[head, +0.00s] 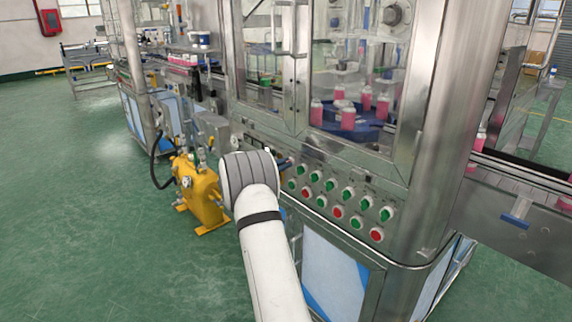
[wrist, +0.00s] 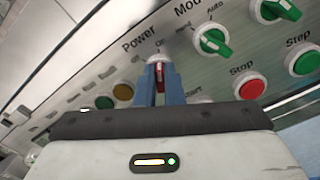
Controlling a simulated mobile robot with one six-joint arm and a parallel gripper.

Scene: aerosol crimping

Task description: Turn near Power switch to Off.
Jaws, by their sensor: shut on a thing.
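The near Power switch (wrist: 160,76) shows in the wrist view under the "Power" label, with "Off" and "On" printed by it. A red part of its knob shows between the two blue fingers of my gripper (wrist: 160,84). My gripper is shut on this knob. The fingers hide most of the knob, so I cannot tell clearly which mark it points to.
In the head view the control panel (head: 325,205) runs below the glass doors. A yellow pump unit (head: 196,188) stands on the floor left of my arm.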

